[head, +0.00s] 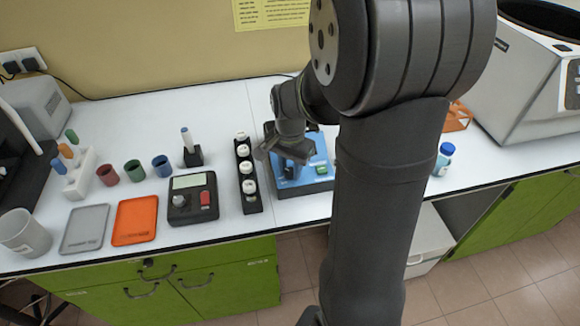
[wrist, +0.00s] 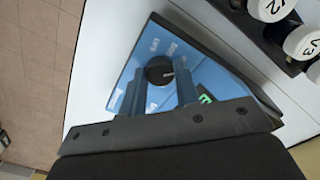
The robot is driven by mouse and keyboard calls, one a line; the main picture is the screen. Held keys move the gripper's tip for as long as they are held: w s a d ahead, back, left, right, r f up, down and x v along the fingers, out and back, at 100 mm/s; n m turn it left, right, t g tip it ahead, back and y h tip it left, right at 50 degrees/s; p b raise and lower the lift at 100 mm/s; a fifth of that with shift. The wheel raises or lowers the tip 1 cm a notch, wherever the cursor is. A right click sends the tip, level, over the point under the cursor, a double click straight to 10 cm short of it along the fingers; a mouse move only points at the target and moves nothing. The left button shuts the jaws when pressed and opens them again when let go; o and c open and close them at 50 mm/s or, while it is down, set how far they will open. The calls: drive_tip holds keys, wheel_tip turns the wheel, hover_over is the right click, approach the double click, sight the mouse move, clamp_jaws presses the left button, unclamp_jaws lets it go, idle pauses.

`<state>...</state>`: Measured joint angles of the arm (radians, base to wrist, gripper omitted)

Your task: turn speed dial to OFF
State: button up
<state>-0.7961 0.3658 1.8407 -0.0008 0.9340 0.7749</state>
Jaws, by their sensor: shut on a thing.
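The speed dial (wrist: 159,70) is a round black knob on the sloped face of a blue device (wrist: 200,65). A short white mark shows on the knob's right side in the wrist view. Small white labels lie around the knob, too blurred to read surely. My gripper (wrist: 162,84) reaches over the blue face with one finger at each side of the knob, shut on it. In the head view my gripper (head: 284,158) is over the left part of the blue device (head: 318,170), and it hides the dial there.
A black rack (head: 252,207) of white-capped vials stands close left of the device. A meter with a grey screen (head: 188,182), an orange tray (head: 135,220) and coloured cups are farther left. A blue-capped bottle (head: 443,160) stands to the right.

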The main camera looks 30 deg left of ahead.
drive_tip(key=n, duration=0.9)
drive_tip(key=shift+n, duration=0.3)
drive_tip(key=n, duration=0.4)
drive_tip(key=shift+n, duration=2)
drive_tip(key=o, duration=1)
drive_tip(key=shift+r, duration=0.1)
